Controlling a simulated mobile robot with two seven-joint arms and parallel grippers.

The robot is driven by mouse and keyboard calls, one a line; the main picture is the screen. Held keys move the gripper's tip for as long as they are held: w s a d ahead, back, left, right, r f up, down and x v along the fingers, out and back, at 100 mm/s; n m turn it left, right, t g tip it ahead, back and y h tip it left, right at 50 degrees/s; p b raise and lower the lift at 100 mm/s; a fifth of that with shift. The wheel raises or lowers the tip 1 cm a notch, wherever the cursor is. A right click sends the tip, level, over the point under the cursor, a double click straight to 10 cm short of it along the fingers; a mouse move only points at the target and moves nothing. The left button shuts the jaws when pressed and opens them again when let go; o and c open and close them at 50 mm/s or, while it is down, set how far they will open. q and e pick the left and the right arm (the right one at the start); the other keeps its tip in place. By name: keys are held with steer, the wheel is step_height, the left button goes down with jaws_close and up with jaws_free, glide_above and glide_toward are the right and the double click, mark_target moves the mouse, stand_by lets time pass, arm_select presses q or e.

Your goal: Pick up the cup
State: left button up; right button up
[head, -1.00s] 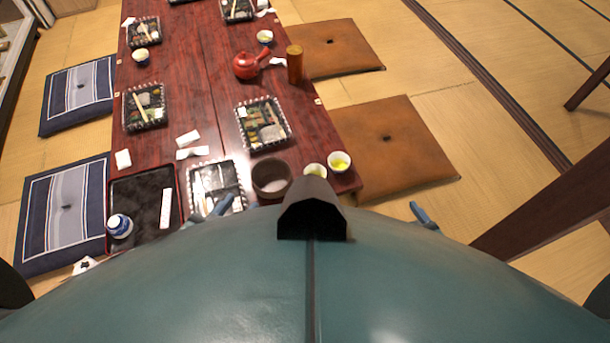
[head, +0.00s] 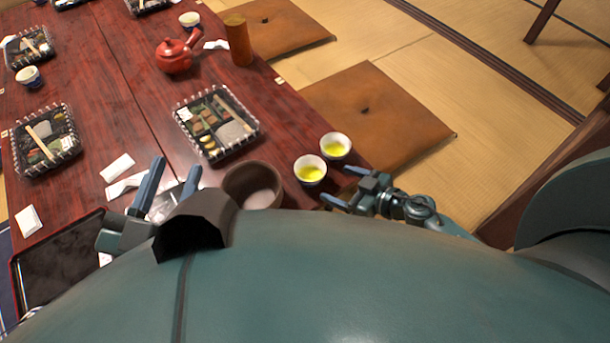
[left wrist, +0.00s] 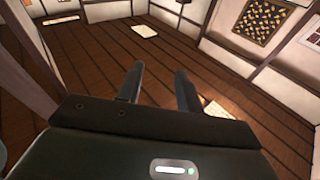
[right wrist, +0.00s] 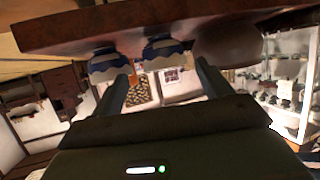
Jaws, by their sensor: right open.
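Two small white cups of yellow-green tea stand upright at the table's right corner in the head view: a nearer cup (head: 310,171) and a farther cup (head: 335,146). My right gripper (head: 336,184) is open and empty, just right of and below the nearer cup, with its fingers pointing towards it. The right wrist view looks upside down; both cups show their blue-and-white outsides there, one at left (right wrist: 108,66) and one between the fingertips (right wrist: 165,54). I see no contact. My left gripper (head: 176,166) is open and empty near the table's front edge.
A brown round bowl (head: 252,186) stands left of the nearer cup. Lunch trays (head: 216,122), a red teapot (head: 174,55) and a bamboo-like cylinder (head: 237,40) stand farther back on the table. A brown floor cushion (head: 390,115) lies to the right.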

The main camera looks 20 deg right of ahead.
steer(key=b+x, duration=0.1)
steer(key=x, duration=0.4)
steer(key=shift+w+a+f+b, duration=0.15)
steer(key=shift+w+a+b, duration=0.05)
steer(key=shift+b, duration=0.2)
steer(key=b+x, duration=0.3)
steer(key=x, duration=0.1)
steer(key=shift+w+a+f, duration=0.1)
steer(key=shift+a+f, duration=0.05)
steer(key=shift+a, duration=0.15)
steer(key=shift+w+a, duration=0.15)
steer(key=shift+w, duration=0.05)
arm_select(q)
steer(key=r+m+h, duration=0.1)
steer(key=r, duration=0.1)
steer(key=w+r+m+t+h, duration=0.1)
steer(key=h, duration=0.1)
steer(key=shift+r+m+t, duration=0.3)
steer(key=shift+r, duration=0.1)
arm_select(e)
steer(key=shift+c, duration=0.2)
steer(key=c, duration=0.8)
